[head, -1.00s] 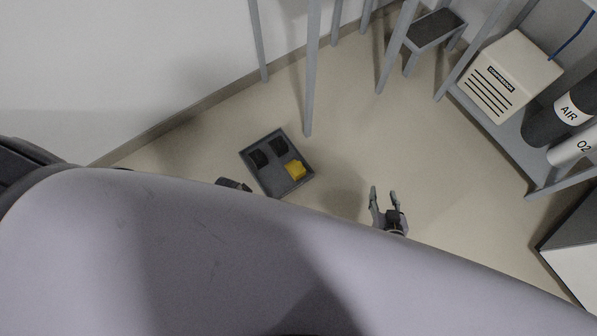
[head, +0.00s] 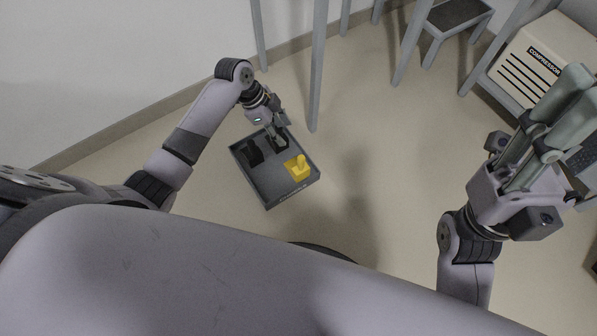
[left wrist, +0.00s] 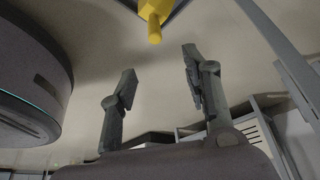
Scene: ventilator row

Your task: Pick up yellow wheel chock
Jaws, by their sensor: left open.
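The yellow wheel chock (head: 297,170), a block with an upright knob, sits in the right part of a grey tray (head: 266,203) on the floor. In the left wrist view the chock (left wrist: 153,18) shows at the top edge, partly cut off, beyond the fingertips. My left gripper (head: 279,141) is over the back of the tray, up and left of the chock. Its fingers (left wrist: 160,68) are spread, with nothing between them. My right gripper (head: 582,90) is raised at the right, far from the tray; its finger gap is unclear.
A black chock (head: 252,153) lies in the tray's left part. A grey post (head: 319,70) stands just behind the tray. A step stool (head: 455,18) and a compressor (head: 540,58) on a rack are at the upper right. Floor right of the tray is clear.

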